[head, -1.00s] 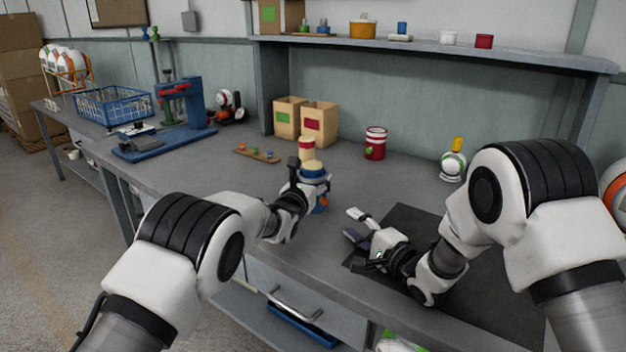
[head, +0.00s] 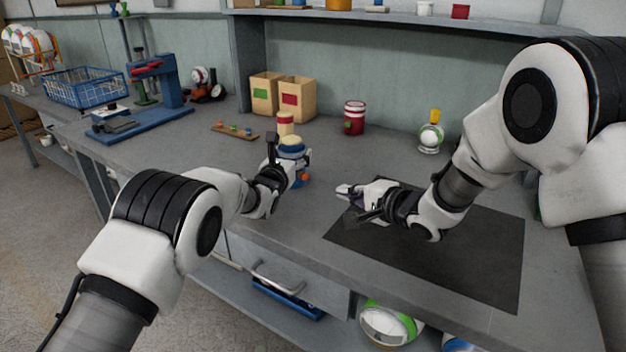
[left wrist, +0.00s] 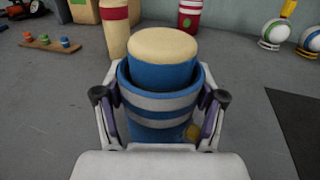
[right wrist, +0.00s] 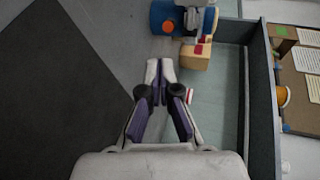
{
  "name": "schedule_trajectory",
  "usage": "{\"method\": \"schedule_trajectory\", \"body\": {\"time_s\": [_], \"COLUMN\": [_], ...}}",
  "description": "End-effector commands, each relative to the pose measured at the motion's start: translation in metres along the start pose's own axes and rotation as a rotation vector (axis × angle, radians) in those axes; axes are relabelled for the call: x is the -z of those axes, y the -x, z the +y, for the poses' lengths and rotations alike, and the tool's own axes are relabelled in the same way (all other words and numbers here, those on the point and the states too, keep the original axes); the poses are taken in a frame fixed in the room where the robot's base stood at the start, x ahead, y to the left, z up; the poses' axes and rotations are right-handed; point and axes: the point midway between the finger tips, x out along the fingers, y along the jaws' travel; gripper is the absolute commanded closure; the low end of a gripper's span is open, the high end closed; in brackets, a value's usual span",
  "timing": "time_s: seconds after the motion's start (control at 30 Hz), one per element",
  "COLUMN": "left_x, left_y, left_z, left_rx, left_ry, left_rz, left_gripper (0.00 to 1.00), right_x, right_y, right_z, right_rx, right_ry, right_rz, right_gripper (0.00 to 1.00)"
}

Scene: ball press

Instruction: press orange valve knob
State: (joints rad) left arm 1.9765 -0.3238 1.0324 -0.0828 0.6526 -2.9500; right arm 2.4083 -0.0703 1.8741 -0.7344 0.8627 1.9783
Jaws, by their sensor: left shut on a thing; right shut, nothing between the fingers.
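The blue pump (head: 293,155) with a cream top stands upright on the grey bench. My left gripper (head: 290,162) is shut around its body. In the left wrist view the fingers press both sides of the striped blue cylinder (left wrist: 160,105). The orange knob (head: 305,176) sticks out of the pump's right side, low down. It also shows in the right wrist view (right wrist: 168,27). My right gripper (head: 342,190) is shut and empty, to the right of the pump. In the right wrist view its tips (right wrist: 160,68) point toward the pump, apart from the knob.
A dark mat (head: 440,250) lies under my right arm. A cream cylinder with a red band (head: 285,124) stands behind the pump. A red can (head: 354,118), two cardboard boxes (head: 296,100) and a small tray (head: 235,131) stand further back. The bench front edge is close.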

Motion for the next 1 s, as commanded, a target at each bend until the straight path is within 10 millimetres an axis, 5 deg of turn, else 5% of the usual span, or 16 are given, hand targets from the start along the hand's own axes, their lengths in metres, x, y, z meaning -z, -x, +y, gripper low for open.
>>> {"method": "schedule_trajectory", "body": {"time_s": [0.5, 1.0], "left_x": [-0.001, -0.001], "left_y": [0.000, 0.000], "left_z": [0.000, 0.000], "left_rx": [0.000, 0.000], "left_ry": [0.000, 0.000], "left_rz": [-0.001, -0.001], "left_gripper": [0.67, 0.67], "right_x": [-0.001, -0.001], "right_y": [-0.106, -0.122], "right_z": [-0.006, -0.012], "right_rx": [0.001, 0.000], "right_ry": [0.001, 0.000], "right_rz": [-0.001, -0.001], "right_gripper": [1.00, 1.00]}}
